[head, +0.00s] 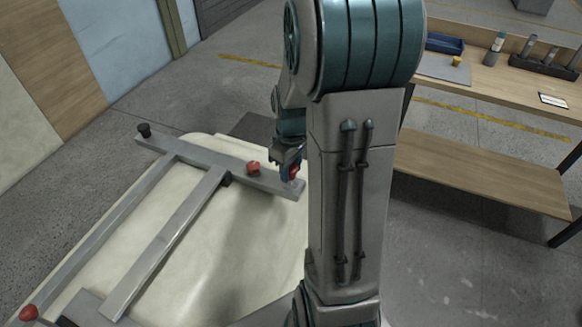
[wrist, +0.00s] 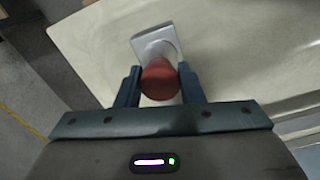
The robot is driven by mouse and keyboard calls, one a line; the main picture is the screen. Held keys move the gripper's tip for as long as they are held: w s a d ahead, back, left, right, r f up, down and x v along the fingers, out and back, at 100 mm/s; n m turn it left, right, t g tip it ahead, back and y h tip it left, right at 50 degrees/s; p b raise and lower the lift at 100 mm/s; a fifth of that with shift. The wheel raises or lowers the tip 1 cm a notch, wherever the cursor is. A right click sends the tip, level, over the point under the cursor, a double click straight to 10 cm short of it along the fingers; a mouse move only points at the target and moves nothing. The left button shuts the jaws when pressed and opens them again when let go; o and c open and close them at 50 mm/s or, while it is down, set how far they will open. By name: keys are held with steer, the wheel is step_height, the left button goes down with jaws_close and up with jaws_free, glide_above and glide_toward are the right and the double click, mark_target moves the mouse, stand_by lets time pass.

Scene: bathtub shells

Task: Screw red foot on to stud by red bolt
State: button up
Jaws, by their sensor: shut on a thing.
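The red foot (wrist: 160,82) sits between the two fingers of my gripper (wrist: 160,90) in the wrist view, and the fingers are shut on it. In the head view the red foot (head: 291,172) shows at the near right end of the grey metal frame (head: 207,157). My gripper (head: 290,168) reaches down to it there, partly hidden by my arm. The foot is over the end of the bar; the stud under it is hidden, so I cannot tell how far it is on. A red bolt (head: 253,167) stands on the same bar just to the left.
The frame lies on the upturned cream bathtub shell (head: 225,240). A black foot (head: 144,129) is at the bar's far left end, and another red foot (head: 28,313) is at lower left. A wooden workbench (head: 500,80) with a blue tray (head: 444,44) stands at right.

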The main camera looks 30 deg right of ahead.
mark_target(291, 168)
steer(key=shift+f+b, duration=1.05)
steer(key=shift+f, duration=0.3)
stand_by(0.3)
steer(key=o, duration=1.1)
steer(key=shift+r, duration=0.1)
steer(key=shift+c, duration=0.2)
steer(key=shift+r, duration=0.1)
step_height(291, 168, up, 14)
steer(key=shift+f+p, duration=0.2)
steer(key=shift+p, duration=0.25)
steer(key=shift+c, duration=0.2)
